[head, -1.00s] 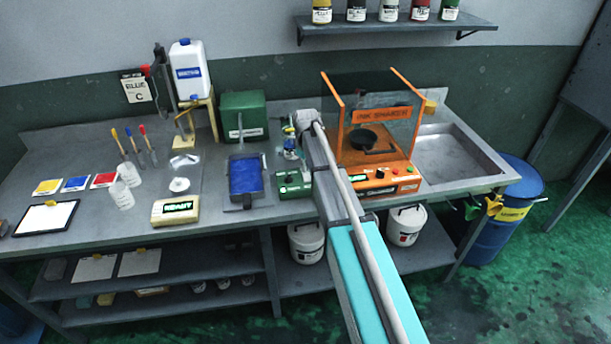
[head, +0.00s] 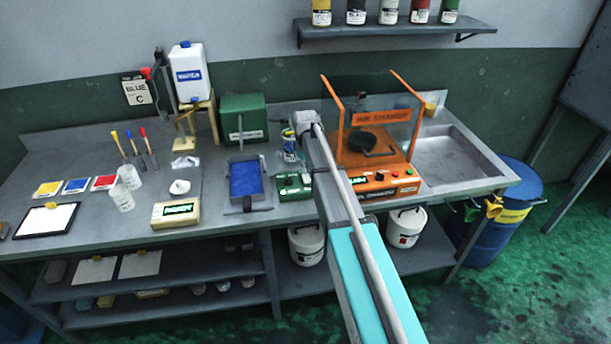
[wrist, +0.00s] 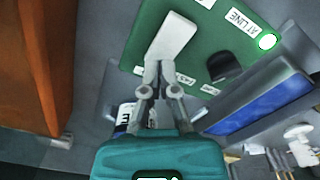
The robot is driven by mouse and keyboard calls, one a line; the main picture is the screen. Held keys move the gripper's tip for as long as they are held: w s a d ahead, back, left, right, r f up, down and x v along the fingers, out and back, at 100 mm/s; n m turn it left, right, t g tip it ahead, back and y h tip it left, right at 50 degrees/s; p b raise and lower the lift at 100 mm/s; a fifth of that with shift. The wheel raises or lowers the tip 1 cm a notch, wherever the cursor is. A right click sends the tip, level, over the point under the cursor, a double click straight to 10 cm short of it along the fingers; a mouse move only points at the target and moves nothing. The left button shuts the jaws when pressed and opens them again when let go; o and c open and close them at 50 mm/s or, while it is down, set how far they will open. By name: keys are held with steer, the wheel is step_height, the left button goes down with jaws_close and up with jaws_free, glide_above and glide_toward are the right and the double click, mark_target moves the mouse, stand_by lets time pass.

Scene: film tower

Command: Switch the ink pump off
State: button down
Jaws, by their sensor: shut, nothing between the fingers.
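The ink pump appears to be the small green box (head: 294,186) on the bench, right of the blue ink tray, partly hidden by my arm in the head view. In the wrist view its green top (wrist: 140,48) shows an "AT LINE" label, a lit green-white lamp (wrist: 268,41), a black knob (wrist: 220,66) and smaller labels too blurred to read. A pale bar (wrist: 174,34), perhaps a switch lever, stands at the tips of my gripper (wrist: 157,64). My gripper is shut and empty, over the box's edge. I cannot tell whether it touches the bar.
The orange ink-smasher unit (head: 378,186) stands close on the right, its side (wrist: 38,60) near my gripper. The blue tray (head: 243,178) is on the left. A yellowish device with a lit display (head: 176,213) stands further left. A sink (head: 455,155) is at the right end.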

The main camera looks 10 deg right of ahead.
mark_target(306, 175)
steer(key=shift+r+p, duration=2.8)
steer(key=shift+r, duration=0.2)
steer(key=s+m, duration=0.6)
steer(key=s, duration=2.3)
steer(key=shift+a, duration=0.15)
